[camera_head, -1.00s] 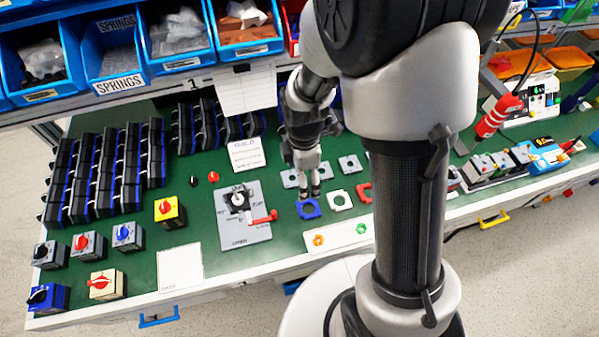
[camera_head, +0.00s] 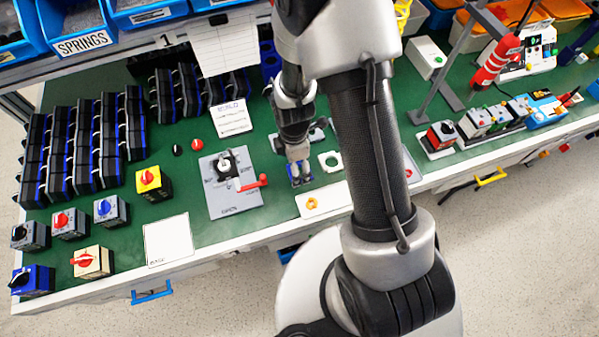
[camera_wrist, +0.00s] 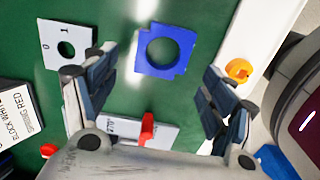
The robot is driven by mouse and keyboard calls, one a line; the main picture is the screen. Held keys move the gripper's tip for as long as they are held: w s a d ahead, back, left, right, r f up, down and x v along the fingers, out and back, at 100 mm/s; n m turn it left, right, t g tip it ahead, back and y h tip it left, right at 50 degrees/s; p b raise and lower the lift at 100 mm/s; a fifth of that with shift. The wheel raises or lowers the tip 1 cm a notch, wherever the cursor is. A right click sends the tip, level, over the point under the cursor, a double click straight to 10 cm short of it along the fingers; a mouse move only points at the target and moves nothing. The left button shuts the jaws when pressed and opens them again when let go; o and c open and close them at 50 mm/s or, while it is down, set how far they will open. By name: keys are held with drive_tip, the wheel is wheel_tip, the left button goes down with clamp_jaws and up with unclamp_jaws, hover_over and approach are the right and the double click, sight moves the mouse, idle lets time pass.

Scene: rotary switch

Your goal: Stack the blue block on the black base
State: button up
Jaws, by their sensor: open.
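The blue block, a flat square piece with a round hole, lies on the green mat in the wrist view (camera_wrist: 182,47), between and beyond my open fingers. My gripper (camera_wrist: 157,72) is empty and above the mat. In the head view my gripper (camera_head: 299,178) points down at the blue block, which it mostly covers. A black part (camera_head: 226,163), which may be the black base, sits on a grey plate (camera_head: 229,205) with a red handle (camera_head: 250,184), left of my gripper. I cannot tell for sure that it is the base.
A white plate (camera_head: 330,161) lies right of my gripper, and a white strip (camera_head: 331,202) with an orange ring lies in front. Switch blocks, including a yellow one (camera_head: 153,184), stand left. Rows of black-and-blue units (camera_head: 85,150) stand farther left. A white card (camera_head: 168,240) lies near the edge.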

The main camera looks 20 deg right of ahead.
wheel_tip(320, 180, down, 3)
drive_tip(key=shift+d+f+b, duration=0.1)
drive_tip(key=shift+b, duration=0.35)
drive_tip(key=c, duration=1.1)
